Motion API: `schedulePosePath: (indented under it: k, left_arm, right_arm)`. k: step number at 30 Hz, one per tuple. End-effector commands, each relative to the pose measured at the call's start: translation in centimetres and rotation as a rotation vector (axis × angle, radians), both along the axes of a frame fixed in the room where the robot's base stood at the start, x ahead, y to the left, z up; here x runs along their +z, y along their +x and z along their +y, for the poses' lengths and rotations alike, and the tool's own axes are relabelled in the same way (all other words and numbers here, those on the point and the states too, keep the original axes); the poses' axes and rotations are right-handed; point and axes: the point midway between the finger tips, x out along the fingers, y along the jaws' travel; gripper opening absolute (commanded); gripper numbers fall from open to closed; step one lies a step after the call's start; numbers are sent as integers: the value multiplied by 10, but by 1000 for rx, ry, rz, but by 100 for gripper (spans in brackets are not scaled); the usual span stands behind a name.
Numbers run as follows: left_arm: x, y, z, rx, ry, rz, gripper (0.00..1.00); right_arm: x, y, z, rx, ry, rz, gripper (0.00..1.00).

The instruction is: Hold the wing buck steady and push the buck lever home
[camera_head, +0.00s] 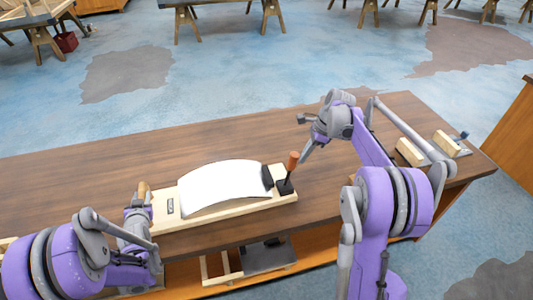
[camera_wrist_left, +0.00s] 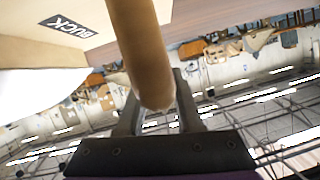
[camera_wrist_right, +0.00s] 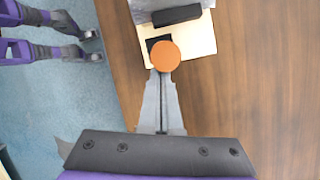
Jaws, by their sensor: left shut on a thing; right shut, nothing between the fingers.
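The wing buck is a pale wooden board (camera_head: 230,213) with a curved white sheet (camera_head: 225,187) on it, on the workbench. A wooden handle (camera_head: 143,190) stands at its left end; my left gripper (camera_head: 140,205) is shut on this handle, which also shows in the left wrist view (camera_wrist_left: 140,50). The buck lever (camera_head: 292,165), with an orange-brown grip and black base, stands at the board's right end, slightly tilted. My right gripper (camera_head: 304,160) is shut and empty, its tips close beside the lever grip. In the right wrist view the round grip top (camera_wrist_right: 165,56) is just beyond the fingertips (camera_wrist_right: 160,80); contact is unclear.
The brown workbench top (camera_head: 90,165) is clear behind the buck. Wooden blocks on a plate (camera_head: 410,152) lie at its right end. A lower shelf holds a wooden frame (camera_head: 222,270). Sawhorses (camera_head: 185,20) stand far back on the floor.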

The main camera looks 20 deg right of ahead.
Motion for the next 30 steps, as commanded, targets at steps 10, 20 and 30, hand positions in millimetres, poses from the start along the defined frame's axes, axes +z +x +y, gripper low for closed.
schedulePosePath:
  k: [10, 20, 30]
  left_arm:
    - [0, 0, -3, -5, -2, 0, 0]
    - [0, 0, -3, -5, -2, 0, 0]
    - [0, 0, -3, -5, -2, 0, 0]
  right_arm:
    - [10, -2, 62, 12, -321, -12, 0]
    - [5, -2, 101, 8, -554, -19, 0]
    - [-1, -3, 120, 6, -571, -21, 0]
